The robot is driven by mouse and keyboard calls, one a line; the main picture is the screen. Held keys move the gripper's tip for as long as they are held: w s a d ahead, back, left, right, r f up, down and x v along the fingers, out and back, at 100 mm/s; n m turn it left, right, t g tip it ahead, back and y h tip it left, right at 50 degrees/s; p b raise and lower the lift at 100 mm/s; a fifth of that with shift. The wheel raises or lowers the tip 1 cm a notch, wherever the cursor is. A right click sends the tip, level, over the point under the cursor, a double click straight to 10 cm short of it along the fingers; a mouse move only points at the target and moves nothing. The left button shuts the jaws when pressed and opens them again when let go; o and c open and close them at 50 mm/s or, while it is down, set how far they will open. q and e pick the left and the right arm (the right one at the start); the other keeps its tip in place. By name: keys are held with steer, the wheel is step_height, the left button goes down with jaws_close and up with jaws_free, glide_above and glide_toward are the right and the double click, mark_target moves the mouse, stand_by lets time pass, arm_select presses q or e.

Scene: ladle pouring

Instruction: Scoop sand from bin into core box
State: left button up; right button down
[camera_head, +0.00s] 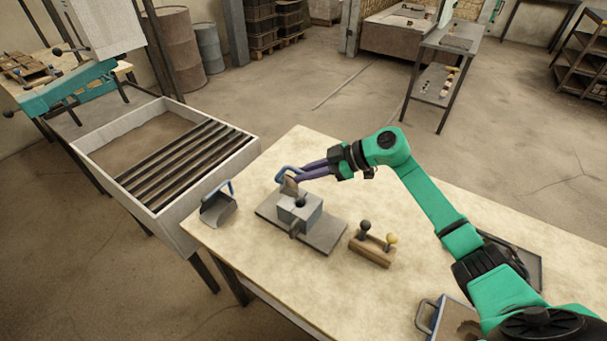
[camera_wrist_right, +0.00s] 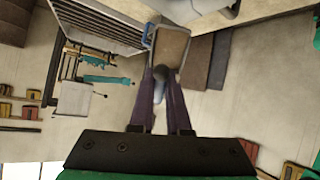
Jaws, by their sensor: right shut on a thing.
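My right gripper (camera_head: 305,174) has long purple fingers and is shut on a small scoop (camera_head: 290,187) with a blue handle. It holds the scoop just above the grey core box (camera_head: 310,213), at its back-left side. The core box is a block with a dark round hole in its top, and it stands on a flat grey plate (camera_head: 325,240). In the right wrist view the scoop (camera_wrist_right: 172,45) is beyond the fingertips (camera_wrist_right: 162,75); its inside looks brown, and I cannot tell whether that is sand. A large grey bin (camera_head: 82,158) with dark slats stands at the left. My left gripper is not in view.
A second scoop (camera_head: 217,210) lies at the table's left edge. A wooden block with two knobs (camera_head: 372,249) is right of the plate. A blue-handled container (camera_head: 441,318) with brown contents is near the front. The table (camera_head: 310,145) is clear behind the core box.

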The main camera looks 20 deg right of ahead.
steer(key=shift+d+f+y+b, duration=0.3)
steer(key=shift+d+y+b, duration=0.1)
steer(key=shift+b, duration=0.1)
steer(key=shift+s, duration=0.1)
steer(key=shift+d+r+t, duration=0.1)
steer(key=shift+r+t, duration=0.05)
steer(key=shift+t, duration=0.15)
steer(key=shift+f+y+b, duration=0.2)
steer(key=shift+y+b, duration=0.1)
steer(key=shift+b, duration=0.2)
steer(key=shift+s+d+t+y+b, duration=0.15)
steer(key=shift+d+t+y+b, duration=0.15)
steer(key=shift+d+y+b, duration=0.4)
steer(key=shift+a, duration=0.15)
